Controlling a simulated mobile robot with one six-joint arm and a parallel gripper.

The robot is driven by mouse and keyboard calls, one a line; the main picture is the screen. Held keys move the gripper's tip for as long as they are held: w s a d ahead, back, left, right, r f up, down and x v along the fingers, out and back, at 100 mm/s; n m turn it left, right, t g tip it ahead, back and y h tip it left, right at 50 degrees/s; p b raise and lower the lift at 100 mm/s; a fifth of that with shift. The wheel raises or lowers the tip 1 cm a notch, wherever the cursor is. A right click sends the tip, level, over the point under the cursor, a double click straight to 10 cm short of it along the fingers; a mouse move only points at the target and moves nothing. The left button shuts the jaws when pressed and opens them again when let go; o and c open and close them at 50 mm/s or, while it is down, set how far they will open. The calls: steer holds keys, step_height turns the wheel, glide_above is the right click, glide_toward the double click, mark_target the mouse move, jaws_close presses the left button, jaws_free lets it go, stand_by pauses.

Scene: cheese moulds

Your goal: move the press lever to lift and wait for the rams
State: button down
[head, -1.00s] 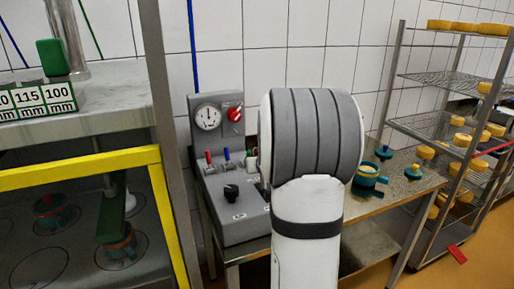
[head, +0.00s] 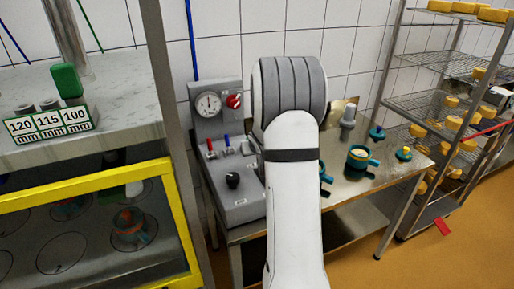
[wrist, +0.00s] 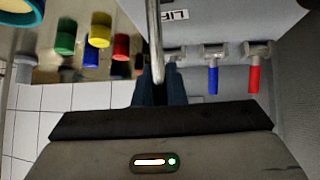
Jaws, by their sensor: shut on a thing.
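The press panel (head: 225,120) is a grey box with a dial gauge (head: 208,104), a red knob (head: 234,101) and a black knob (head: 233,180). In the wrist view my gripper (wrist: 160,88) is shut on the press lever (wrist: 154,40), a metal rod running down between its dark fingers. A label (wrist: 175,14), partly cut off and reading "LIF", is beside it. In the head view my arm hides my gripper and the lever. In the press bay at left, a mould (head: 131,226) stands below a white and green ram part (head: 133,189), with a visible gap between them.
A blue-handled valve (wrist: 213,78) and a red-handled valve (wrist: 254,77) sit close beside my gripper. A yellow frame (head: 90,185) edges the press bay. The steel table (head: 390,172) holds teal moulds (head: 362,157). A cheese rack (head: 405,105) stands at right.

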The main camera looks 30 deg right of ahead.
steer(key=shift+w+r, duration=0.3)
steer(key=shift+r, duration=0.2)
steer(key=c, duration=1.5)
jaws_free()
steer(key=shift+w+f, duration=0.15)
steer(key=shift+f, duration=0.05)
steer(key=shift+o, duration=0.3)
steer(key=shift+f, duration=0.1)
steer(key=p+v, duration=0.2)
steer(key=v, duration=0.6)
steer(key=shift+f, duration=0.1)
